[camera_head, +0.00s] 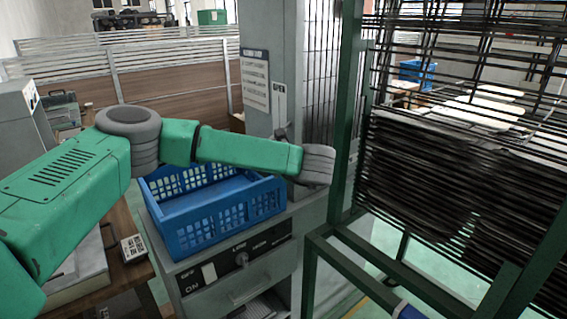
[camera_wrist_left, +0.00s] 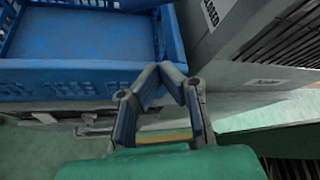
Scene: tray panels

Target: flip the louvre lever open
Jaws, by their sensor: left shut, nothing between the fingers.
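The louvre panel (camera_head: 320,65) is a dark slatted grille on the grey cabinet's side. The wrist view shows its slats (camera_wrist_left: 285,35), a label reading CLOSED (camera_wrist_left: 212,12) and a smaller label (camera_wrist_left: 265,82). A small dark part (camera_head: 282,133) shows just above my left forearm; I cannot tell whether it is the lever. My left gripper (camera_wrist_left: 172,68) is shut and empty, beside the blue crate's edge and the cabinet. In the head view my left wrist hides it. My right gripper is not in view.
A blue crate (camera_head: 225,217) sits on a grey unit with a knob and switch (camera_head: 209,272), below my left forearm. A green post (camera_head: 346,115) and a dark wire rack (camera_head: 440,180) stand close on the right. A notice (camera_head: 255,80) is on the column.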

